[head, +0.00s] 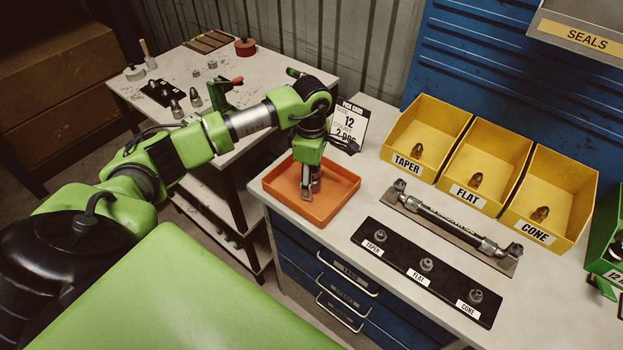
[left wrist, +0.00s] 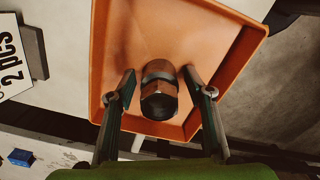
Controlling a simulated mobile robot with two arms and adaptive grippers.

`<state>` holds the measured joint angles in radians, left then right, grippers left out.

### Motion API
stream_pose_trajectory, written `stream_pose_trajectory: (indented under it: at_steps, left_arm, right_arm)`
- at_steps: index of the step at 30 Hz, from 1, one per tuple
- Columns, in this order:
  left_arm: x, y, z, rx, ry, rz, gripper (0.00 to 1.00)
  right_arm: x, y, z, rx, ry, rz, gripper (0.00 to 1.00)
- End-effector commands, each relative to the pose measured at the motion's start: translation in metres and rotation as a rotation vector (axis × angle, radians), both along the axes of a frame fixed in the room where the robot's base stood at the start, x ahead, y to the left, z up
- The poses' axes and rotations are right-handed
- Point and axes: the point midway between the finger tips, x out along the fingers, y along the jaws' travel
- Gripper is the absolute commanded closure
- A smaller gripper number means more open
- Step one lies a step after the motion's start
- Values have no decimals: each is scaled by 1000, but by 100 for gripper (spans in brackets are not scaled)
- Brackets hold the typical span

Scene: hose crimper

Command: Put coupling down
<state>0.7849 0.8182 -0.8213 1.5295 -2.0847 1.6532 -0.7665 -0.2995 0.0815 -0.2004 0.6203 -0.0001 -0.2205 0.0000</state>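The coupling (left wrist: 160,90), a dark metal hex fitting, shows in the left wrist view in front of the orange tray (left wrist: 115,40), seen end-on. My left gripper (left wrist: 160,80) has one finger on each side of it, with a narrow gap showing on both sides, so it looks open. In the head view my left gripper (head: 310,190) points down into the orange tray (head: 340,187). The coupling is mostly hidden by the fingers there. It appears to stand on the tray floor, but exact contact is unclear. My right gripper is not in view.
A pick card (head: 349,124) stands behind the tray. Yellow bins (head: 425,122) with fittings, a hose assembly (head: 440,222) and a black labelled strip (head: 400,257) lie to the right. A side table (head: 215,55) with tools stands at the back left.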

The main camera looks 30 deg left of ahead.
Motion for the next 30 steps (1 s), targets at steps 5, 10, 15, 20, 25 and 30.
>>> stream_pose_trajectory:
  at_steps: [5,10,15,20,25,30]
  left_arm:
    - [0,0,5,0,0,0,52]
    - [2,0,27,1,-6,-1,52]
    - [2,0,65,0,-7,0,52]
    - [1,0,96,0,-5,-1,52]
    - [0,0,117,0,-1,0,52]
    - [0,0,123,0,-1,0,52]
  right_arm:
    - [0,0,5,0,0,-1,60]
    - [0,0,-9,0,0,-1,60]
    - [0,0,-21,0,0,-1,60]
    - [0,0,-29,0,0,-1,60]
    - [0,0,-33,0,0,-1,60]
    - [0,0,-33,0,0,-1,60]
